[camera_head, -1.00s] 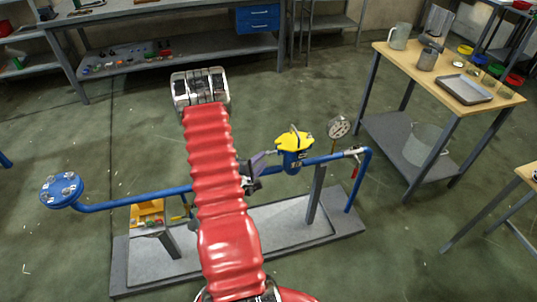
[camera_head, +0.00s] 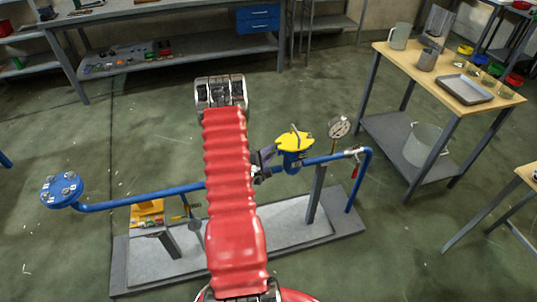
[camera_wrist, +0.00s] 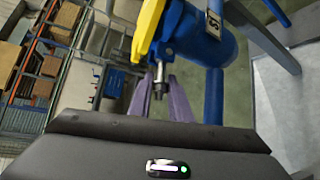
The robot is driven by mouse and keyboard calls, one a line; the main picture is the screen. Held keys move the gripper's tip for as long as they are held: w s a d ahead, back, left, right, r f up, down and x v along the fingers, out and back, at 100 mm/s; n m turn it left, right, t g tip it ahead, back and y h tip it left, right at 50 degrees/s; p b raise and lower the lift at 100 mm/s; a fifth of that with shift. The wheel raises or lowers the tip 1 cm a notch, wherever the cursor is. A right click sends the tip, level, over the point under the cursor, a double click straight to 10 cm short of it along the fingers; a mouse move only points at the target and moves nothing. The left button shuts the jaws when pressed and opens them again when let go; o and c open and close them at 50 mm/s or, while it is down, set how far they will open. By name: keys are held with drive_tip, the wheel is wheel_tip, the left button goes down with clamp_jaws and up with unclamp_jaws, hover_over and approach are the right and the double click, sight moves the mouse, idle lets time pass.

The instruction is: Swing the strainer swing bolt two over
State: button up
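The strainer (camera_head: 294,158) is a blue body with a yellow lid (camera_head: 294,139), standing on the blue pipe right of my red arm. In the wrist view the blue body (camera_wrist: 205,35) and yellow lid (camera_wrist: 147,28) fill the upper middle. A metal swing bolt (camera_wrist: 160,78) hangs below the lid's edge, its tip pointing toward the wrist camera. My gripper (camera_wrist: 160,98) has two purple fingers, apart, one on each side of the bolt in this view; contact cannot be told. In the head view my gripper (camera_head: 267,154) is beside the strainer's left side, partly hidden by the arm.
The blue pipe (camera_head: 130,199) runs left to a round flange (camera_head: 62,188). A pressure gauge (camera_head: 339,127) stands right of the strainer, near a pipe bend (camera_head: 366,155). A yellow bin (camera_head: 147,210) sits by the grey base frame. A wooden-topped table (camera_head: 400,62) stands at the right.

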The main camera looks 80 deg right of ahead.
clamp_jaws()
drive_tip(key=shift+a, duration=0.15)
drive_tip(key=shift+d+r, duration=0.2)
drive_tip(key=shift+r, duration=0.05)
idle(0.4)
drive_tip(key=shift+s+r+m+t+y, duration=0.1)
drive_tip(key=shift+r+m+t+y, duration=0.3)
drive_tip(key=shift+m+t+y, duration=0.15)
drive_tip(key=shift+s+d+r+m+t+y, duration=0.1)
drive_tip(key=shift+r+m+t+y, duration=0.25)
drive_tip(key=shift+m+t+y, duration=0.15)
drive_tip(key=shift+s+d+r+m+t+y, duration=0.1)
drive_tip(key=shift+r+m+t+y, duration=0.25)
drive_tip(key=shift+m+y, duration=0.15)
drive_tip(key=shift+o, duration=1.3)
unclamp_jaws()
drive_tip(key=shift+f, duration=0.1)
